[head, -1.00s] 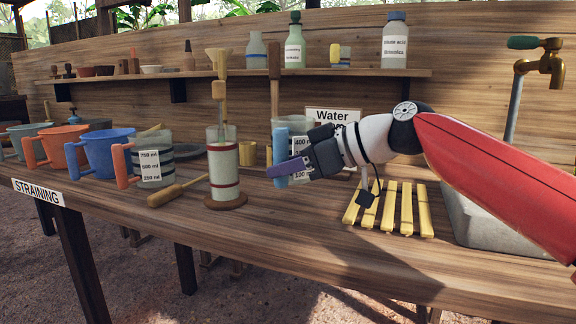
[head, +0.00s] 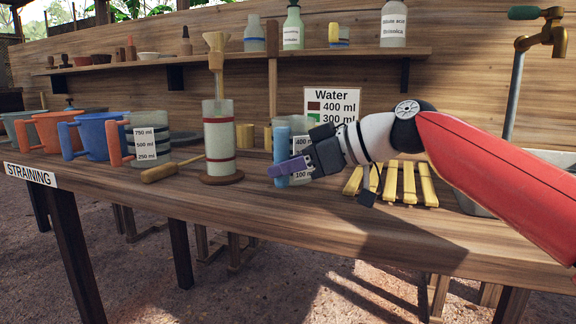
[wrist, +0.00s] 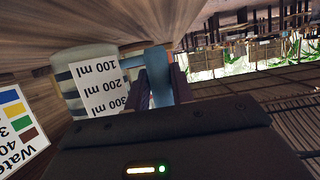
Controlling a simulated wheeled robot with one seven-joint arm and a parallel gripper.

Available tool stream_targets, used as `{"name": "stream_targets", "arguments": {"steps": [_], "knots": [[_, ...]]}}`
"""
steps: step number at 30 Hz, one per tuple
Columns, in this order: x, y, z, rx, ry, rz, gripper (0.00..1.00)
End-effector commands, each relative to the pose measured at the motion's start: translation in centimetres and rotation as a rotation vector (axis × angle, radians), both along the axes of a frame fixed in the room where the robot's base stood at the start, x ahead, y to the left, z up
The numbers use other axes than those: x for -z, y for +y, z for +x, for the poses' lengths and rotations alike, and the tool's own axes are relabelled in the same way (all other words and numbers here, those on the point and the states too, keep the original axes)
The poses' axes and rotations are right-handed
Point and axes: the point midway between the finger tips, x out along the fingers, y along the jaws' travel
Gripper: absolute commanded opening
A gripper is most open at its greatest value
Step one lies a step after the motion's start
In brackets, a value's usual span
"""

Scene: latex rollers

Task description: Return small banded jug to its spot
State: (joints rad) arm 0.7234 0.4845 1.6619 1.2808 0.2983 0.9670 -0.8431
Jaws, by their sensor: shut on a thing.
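A small measuring jug (head: 299,153) with dark bands, a white millilitre label and a blue handle (head: 281,144) is at my gripper (head: 290,168). In the wrist view, the jug (wrist: 72,84) lies left of its handle (wrist: 158,82), and my two dark fingers are shut on that handle. In the head view, my gripper partly hides the jug's body. The jug appears upright over the counter (head: 240,215). I cannot tell whether its base touches the wood. It is right of a tall banded cylinder (head: 219,155).
A Water sign (head: 332,98) stands behind the jug. A yellow slatted rack (head: 405,185) and sink are to the right. A wooden mallet (head: 170,168), a larger measuring jug (head: 150,140) and coloured jugs (head: 98,138) are left. Bottles stand on the shelf (head: 370,56).

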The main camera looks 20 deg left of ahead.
Motion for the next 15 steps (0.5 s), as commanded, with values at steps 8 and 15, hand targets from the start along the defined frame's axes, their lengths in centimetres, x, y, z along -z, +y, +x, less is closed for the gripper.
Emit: {"name": "stream_targets", "arguments": {"steps": [8,15], "knots": [[0.02,0.0,0.0,0.0,-0.001,0.001,0.0],[0.67,0.01,0.0,0.0,-0.001,0.001,0.0]]}}
